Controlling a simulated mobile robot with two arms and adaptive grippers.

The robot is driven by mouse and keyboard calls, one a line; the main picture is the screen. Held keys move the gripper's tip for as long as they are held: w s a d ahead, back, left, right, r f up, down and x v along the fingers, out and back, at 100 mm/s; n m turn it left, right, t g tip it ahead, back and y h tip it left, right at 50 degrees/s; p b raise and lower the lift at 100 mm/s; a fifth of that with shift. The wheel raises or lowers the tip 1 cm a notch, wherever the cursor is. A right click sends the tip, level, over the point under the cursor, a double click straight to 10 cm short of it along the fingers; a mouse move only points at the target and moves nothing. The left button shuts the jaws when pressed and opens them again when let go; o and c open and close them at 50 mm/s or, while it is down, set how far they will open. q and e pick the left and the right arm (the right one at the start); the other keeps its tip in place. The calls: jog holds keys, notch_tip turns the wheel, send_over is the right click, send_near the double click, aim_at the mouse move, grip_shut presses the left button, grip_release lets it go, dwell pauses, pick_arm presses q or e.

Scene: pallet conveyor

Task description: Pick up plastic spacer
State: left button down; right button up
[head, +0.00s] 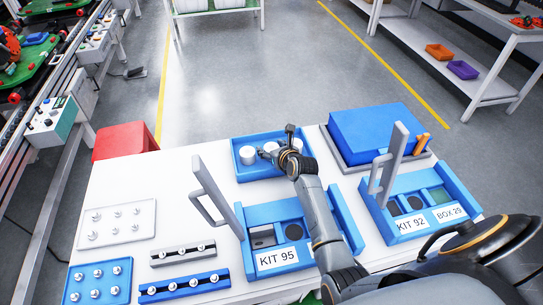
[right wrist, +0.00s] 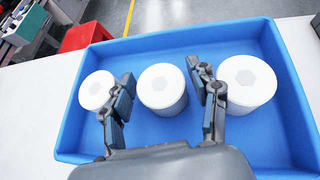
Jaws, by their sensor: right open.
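The plastic spacers are three white round cylinders in a row inside a blue tray (head: 243,173). In the right wrist view the left spacer (right wrist: 97,90), middle spacer (right wrist: 163,90) and right spacer (right wrist: 247,84) stand upright, apart from one another, each with a faint hexagon on top. My right gripper (right wrist: 162,75) is open, with one finger to each side of the middle spacer in the picture. I cannot tell whether the fingers touch it. In the head view my right gripper (head: 290,135) is over the tray and partly covers the spacers. My left gripper is not in view.
Kit boxes with upright handles, KIT 95 (head: 278,258) and KIT 92 (head: 409,224), stand on the white table. A large blue box (head: 374,134) is at the back right, a red bin (head: 126,140) at the left. Racks of metal studs (head: 98,282) lie front left.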

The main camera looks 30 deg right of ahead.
jog(key=c, duration=1)
jog(key=shift+o, duration=0.2)
jog(key=shift+r, duration=0.1)
